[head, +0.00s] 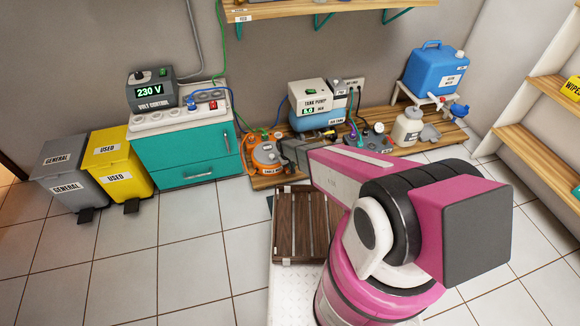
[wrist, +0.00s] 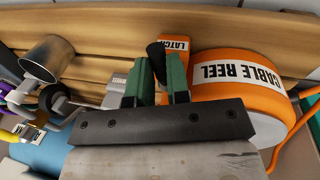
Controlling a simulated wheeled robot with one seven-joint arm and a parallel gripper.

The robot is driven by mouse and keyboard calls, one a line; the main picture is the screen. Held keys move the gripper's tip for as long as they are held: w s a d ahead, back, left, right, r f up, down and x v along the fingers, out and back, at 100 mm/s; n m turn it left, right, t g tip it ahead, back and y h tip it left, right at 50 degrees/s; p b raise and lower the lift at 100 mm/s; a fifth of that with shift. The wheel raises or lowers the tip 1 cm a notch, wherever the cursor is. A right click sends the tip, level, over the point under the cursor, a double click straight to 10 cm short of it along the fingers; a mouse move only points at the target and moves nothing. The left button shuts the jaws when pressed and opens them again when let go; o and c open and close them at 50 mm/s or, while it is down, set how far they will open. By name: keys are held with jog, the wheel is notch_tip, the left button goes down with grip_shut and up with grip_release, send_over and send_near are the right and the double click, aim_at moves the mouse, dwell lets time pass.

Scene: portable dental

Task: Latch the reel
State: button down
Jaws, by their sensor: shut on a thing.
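The orange cable reel (head: 266,157) sits on the low wooden platform near the teal cabinet. In the wrist view the reel (wrist: 238,88) is at the right, with its white label facing the camera. Beside it is an orange plate marked LATCH (wrist: 176,43), with a black latch lever (wrist: 155,50) in front of it. The green fingers of my gripper (wrist: 162,82) are shut on this lever, one on each side. Its lower part is hidden between the fingers. In the head view my gripper (head: 288,150) is at the reel's right side, and the latch is hidden there.
A tank pump (head: 310,110) and a small grey control box (head: 368,138) stand right of the reel on the platform (head: 440,128). The teal cabinet (head: 185,150) is to the left. A slatted brown wooden crate (head: 292,225) lies in front.

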jog(key=n, duration=0.2)
jog(key=d+n, duration=0.1)
jog(key=shift+w+t, duration=0.25)
jog(key=shift+t, duration=0.15)
jog(key=n, duration=0.3)
jog(key=w+d+n+y, duration=0.1)
jog(key=n, duration=0.1)
jog(key=shift+w, duration=0.1)
jog(key=n, duration=0.2)
jog(key=w+n+y, duration=0.1)
jog(key=n, duration=0.1)
jog(key=shift+w+d+t, duration=0.15)
jog(key=shift+d+t, duration=0.05)
jog(key=shift+t, duration=0.1)
jog(key=shift+w+n+y, duration=0.15)
jog(key=shift+w+n, duration=0.15)
jog(key=shift+n, duration=0.7)
jog(key=shift+w+n+y, duration=0.15)
jog(key=shift+w+n, duration=0.15)
jog(key=shift+n, duration=0.7)
jog(key=c, duration=1.1)
grip_release()
jog(key=shift+r, duration=0.15)
notch_tip(320, 180, up, 10)
jog(key=s, duration=0.2)
jog(key=shift+d+r, duration=0.2)
jog(key=shift+d, duration=0.1)
